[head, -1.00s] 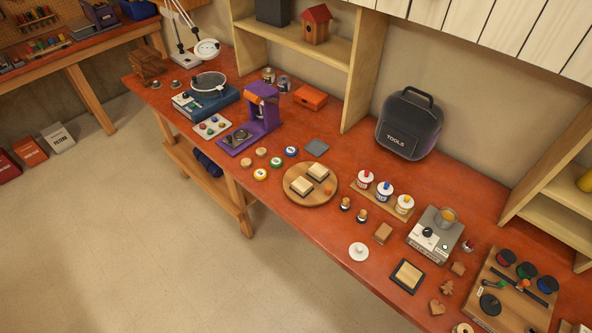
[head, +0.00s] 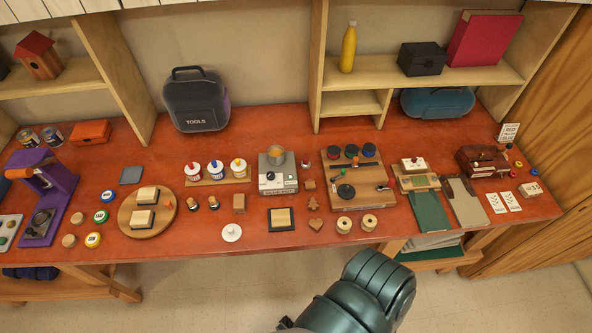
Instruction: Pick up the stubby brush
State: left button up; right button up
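I cannot single out the stubby brush for certain at this size. Two short pieces with pale tops and dark lower parts, a left one (head: 192,204) and a right one (head: 214,202), stand right of the round wooden board (head: 165,222). A small wooden-looking stick (head: 386,187) lies on the right part of a rectangular wooden board (head: 329,200), which also carries dark and coloured round discs and a black round piece (head: 346,191). A dark teal part of my arm shows at the bottom, in front of the table. Neither gripper's fingers are in view.
The red-brown table (head: 110,252) is crowded along its front. A tool bag (head: 196,103) stands at the back. A grey device (head: 278,173), a row of three pots (head: 216,170) and a dark-framed square pad (head: 281,219) stand near the middle. Shelves rise behind.

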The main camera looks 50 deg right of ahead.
aim_at(305, 164)
jog(key=z, duration=1.4)
